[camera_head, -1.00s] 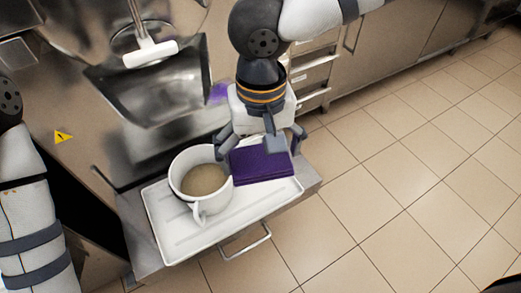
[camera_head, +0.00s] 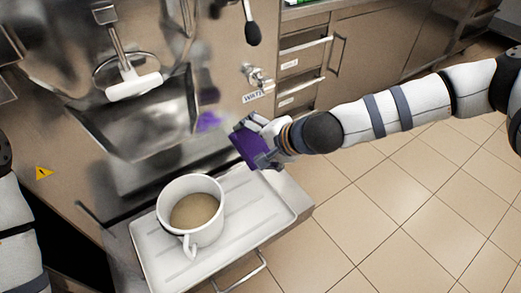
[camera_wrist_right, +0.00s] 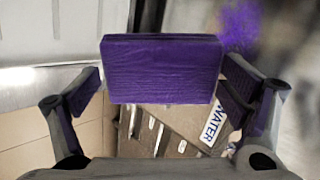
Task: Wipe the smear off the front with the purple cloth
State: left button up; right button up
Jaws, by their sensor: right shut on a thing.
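The purple cloth (camera_head: 250,146) is a folded pad in my right gripper (camera_head: 262,142), held up above the tray's back right corner, close to the machine front. In the right wrist view the cloth (camera_wrist_right: 163,68) lies between the two fingers (camera_wrist_right: 165,90). The purple smear (camera_head: 209,121) is on the steel front, just left of the cloth and apart from it. In the right wrist view the smear (camera_wrist_right: 240,27) shows behind the cloth at the upper right. My left gripper is out of view; only part of my left arm shows at the left edge.
A white tray (camera_head: 160,252) on a pull-out shelf holds a white pitcher (camera_head: 190,207) of tan liquid. A steel chute (camera_head: 140,125) juts out left of the smear. A tap (camera_head: 258,77) with a WATER label is right of it. Tiled floor is clear at right.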

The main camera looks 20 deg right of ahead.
aim_at(243, 150)
jog(key=a+m+t, duration=0.1)
jog(key=w+a+f+m+t+h, duration=0.1)
jog(key=t, duration=0.1)
jog(key=shift+w+a+m, duration=0.1)
jog(key=shift+w+m, duration=0.2)
jog(key=shift+c, duration=1)
jog(key=shift+w+a+m+t+h, duration=0.25)
jog(key=shift+a+m+t+h, duration=0.15)
jog(key=shift+a+t, duration=0.6)
jog(key=c, duration=1.2)
jog(key=a+t, duration=0.1)
jog(key=a, duration=0.1)
jog(key=s+a+t, duration=0.1)
jog(key=a+t, duration=0.1)
jog(key=shift+s+r+y+b, duration=0.1)
jog(key=shift+y+b, duration=0.2)
jog(key=shift+b, duration=0.05)
grip_shut()
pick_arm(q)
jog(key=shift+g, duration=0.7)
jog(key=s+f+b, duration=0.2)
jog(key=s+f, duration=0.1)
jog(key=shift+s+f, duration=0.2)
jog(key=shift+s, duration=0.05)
pick_arm(e)
jog(key=w+a, duration=0.1)
jog(key=w+a+y, duration=0.1)
jog(key=w+a+r+n+t+y, duration=0.1)
jog(key=a, duration=0.1)
jog(key=shift+w, duration=0.3)
